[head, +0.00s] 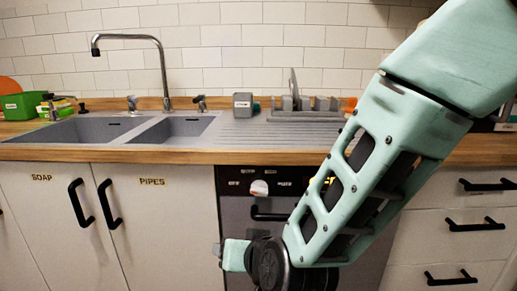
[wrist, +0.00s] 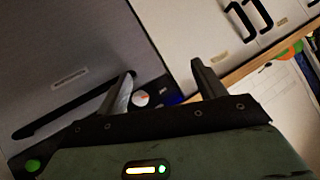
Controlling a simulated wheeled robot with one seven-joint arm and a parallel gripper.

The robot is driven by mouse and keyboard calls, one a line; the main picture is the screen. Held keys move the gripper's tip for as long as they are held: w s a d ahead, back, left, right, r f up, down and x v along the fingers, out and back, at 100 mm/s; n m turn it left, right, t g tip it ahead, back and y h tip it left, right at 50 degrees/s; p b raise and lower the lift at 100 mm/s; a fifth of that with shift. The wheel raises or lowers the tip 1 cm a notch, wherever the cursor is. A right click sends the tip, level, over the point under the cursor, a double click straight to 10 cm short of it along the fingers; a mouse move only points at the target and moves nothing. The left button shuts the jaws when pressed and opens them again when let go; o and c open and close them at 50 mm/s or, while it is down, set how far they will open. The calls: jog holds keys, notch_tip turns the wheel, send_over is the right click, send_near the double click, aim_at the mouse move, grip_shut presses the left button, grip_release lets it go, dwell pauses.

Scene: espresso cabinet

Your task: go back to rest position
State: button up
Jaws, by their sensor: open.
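My gripper (wrist: 163,88) shows in the wrist view with its two fingers apart and nothing between them. Beyond the fingers are the dark front of a built-in appliance (wrist: 60,50) and pale cabinet doors. In the head view my pale green arm reaches down from the upper right, in front of the appliance (head: 240,222). The fingers are not visible there; the arm's lower end is at the bottom of the picture.
A wooden counter (head: 250,157) holds a double sink (head: 85,130) with a tall faucet (head: 163,75), a grey cup (head: 243,104), a dish rack (head: 305,116) and a green box (head: 22,104). Cabinet doors labelled SOAP and PIPES (head: 150,215) are shut. Drawers (head: 470,245) stand right.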

jog(key=s+d+r+n+g+h, duration=0.25)
jog(key=s+d+g, duration=0.25)
jog(key=s+d, duration=0.45)
jog(key=s+d+r+n+g+h, duration=0.25)
jog(key=s+d+n+g, duration=0.2)
jog(key=s+d, duration=0.55)
notch_tip(320, 180, up, 17)
jog(key=a+p, duration=0.1)
jog(key=p, duration=1.8)
jog(key=shift+s+a, duration=0.15)
jog(key=shift+a, duration=0.2)
